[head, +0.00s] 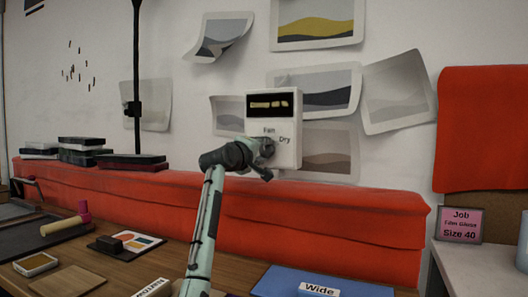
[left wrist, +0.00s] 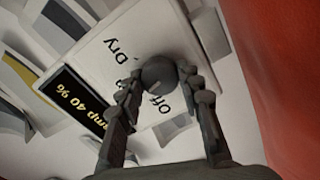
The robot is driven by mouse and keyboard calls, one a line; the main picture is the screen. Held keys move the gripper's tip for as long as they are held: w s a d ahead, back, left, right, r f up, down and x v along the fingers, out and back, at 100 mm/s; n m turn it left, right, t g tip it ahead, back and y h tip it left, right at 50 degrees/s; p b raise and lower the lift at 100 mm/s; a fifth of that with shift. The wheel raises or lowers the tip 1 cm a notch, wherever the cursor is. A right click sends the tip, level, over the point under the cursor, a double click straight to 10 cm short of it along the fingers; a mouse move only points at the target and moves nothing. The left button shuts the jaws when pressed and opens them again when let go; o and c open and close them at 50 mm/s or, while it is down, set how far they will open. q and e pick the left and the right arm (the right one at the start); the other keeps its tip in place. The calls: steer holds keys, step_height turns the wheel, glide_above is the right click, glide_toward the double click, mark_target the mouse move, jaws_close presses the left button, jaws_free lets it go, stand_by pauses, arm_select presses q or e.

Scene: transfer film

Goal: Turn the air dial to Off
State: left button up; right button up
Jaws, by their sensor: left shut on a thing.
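A white control box (head: 287,155) with a dark display hangs on the wall in the head view; it also shows in the left wrist view (left wrist: 97,48). A round dark dial (left wrist: 160,73) sits on its face, with the words "Dry" and "Off" readable near it. My right gripper is not in view.
A long red padded ledge (head: 330,215) runs below the box. Several dark flat boxes (head: 85,150) stand on it at left. Prints hang around the box. A blue tray (head: 270,285) marked "Wide" and a pink job sign (head: 460,224) stand lower right.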

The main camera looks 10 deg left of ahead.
arm_select(q)
steer(key=n, duration=0.4)
steer(key=shift+n, duration=0.3)
steer(key=shift+f+n, duration=0.1)
steer(key=shift+n, duration=2.2)
steer(key=o, duration=1.2)
steer(key=shift+c, duration=0.2)
